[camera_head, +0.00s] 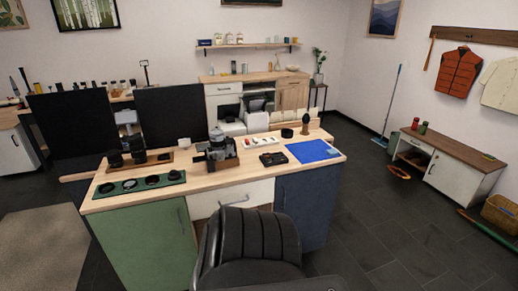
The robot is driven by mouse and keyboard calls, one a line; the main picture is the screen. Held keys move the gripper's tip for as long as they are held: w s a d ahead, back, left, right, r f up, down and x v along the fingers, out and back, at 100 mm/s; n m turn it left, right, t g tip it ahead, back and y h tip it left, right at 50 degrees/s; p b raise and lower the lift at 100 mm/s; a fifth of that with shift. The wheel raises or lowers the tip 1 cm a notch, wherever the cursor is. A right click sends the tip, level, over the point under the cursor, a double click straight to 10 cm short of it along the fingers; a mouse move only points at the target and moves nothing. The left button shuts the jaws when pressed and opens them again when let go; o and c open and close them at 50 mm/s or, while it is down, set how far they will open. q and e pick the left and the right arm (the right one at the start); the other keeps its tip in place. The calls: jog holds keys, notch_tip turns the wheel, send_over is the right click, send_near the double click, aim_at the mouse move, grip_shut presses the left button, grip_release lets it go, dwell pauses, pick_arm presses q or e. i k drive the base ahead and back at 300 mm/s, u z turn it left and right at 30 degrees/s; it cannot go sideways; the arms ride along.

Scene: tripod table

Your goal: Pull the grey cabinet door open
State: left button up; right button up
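Several cabinet fronts are in view, and I cannot tell for certain which is the grey one. A low wood-topped bench at the right has a pale grey-white door (452,178) with a dark handle near its left edge; this door looks shut. The desk in front has a green door (150,246), a whitish drawer front (232,196) and a blue-grey door (305,200), all looking shut. A pale cabinet (223,101) stands at the back wall. Neither of my grippers is in view.
A black ribbed chair (250,245) stands close in front of the desk's middle. The desk top (235,178) holds a camera, lenses and a blue mat (314,151). Dark tiled floor (385,225) is open between desk and bench. A basket (500,213) stands at the far right.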

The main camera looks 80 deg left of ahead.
aim_at(309, 196)
jog(key=u, duration=0.85)
jog(key=i, duration=0.8)
jog(key=u, duration=0.7)
